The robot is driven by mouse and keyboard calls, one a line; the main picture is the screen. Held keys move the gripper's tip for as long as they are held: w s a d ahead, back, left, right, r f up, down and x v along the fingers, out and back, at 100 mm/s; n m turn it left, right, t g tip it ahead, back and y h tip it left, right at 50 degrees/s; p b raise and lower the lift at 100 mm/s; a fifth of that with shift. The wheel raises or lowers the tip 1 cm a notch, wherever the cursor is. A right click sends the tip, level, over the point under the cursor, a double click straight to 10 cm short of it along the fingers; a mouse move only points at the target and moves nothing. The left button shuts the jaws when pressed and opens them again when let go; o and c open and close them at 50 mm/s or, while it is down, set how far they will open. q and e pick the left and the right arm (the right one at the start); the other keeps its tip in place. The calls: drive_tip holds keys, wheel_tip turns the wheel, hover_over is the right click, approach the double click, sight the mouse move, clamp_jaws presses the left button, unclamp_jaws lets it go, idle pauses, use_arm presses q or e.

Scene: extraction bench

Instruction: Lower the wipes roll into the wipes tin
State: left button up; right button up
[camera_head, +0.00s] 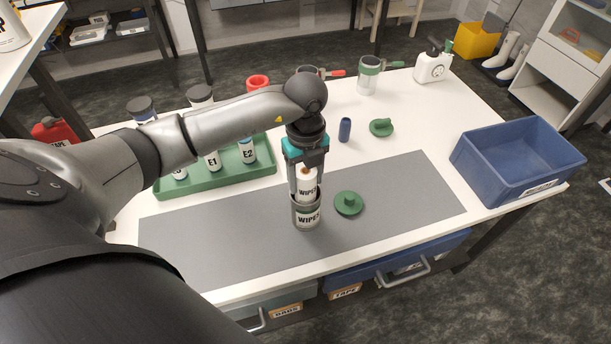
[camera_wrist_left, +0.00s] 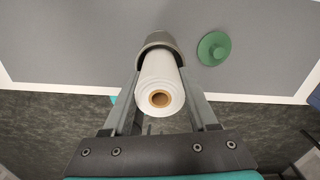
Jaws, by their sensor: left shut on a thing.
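The tin is grey with a "WIPES" label and stands on the grey mat. Its rim also shows beyond the roll in the left wrist view (camera_wrist_left: 159,38). The roll's lower end appears at the tin's mouth; how deep it sits is hidden. My right gripper is not in view.
A green lid (camera_head: 348,204) lies on the mat (camera_head: 420,190) just right of the tin. A green tray (camera_head: 262,168) with labelled bottles stands behind left. A blue bin (camera_head: 515,165) stands at the right. A dark blue cylinder (camera_head: 345,129) and another green lid (camera_head: 381,127) stand behind.

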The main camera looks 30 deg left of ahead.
use_arm(q)
drive_tip(key=o, duration=1.5)
drive_tip(key=shift+r, duration=0.1)
wheel_tip(320, 180, up, 7)
drive_tip(key=p, duration=0.6)
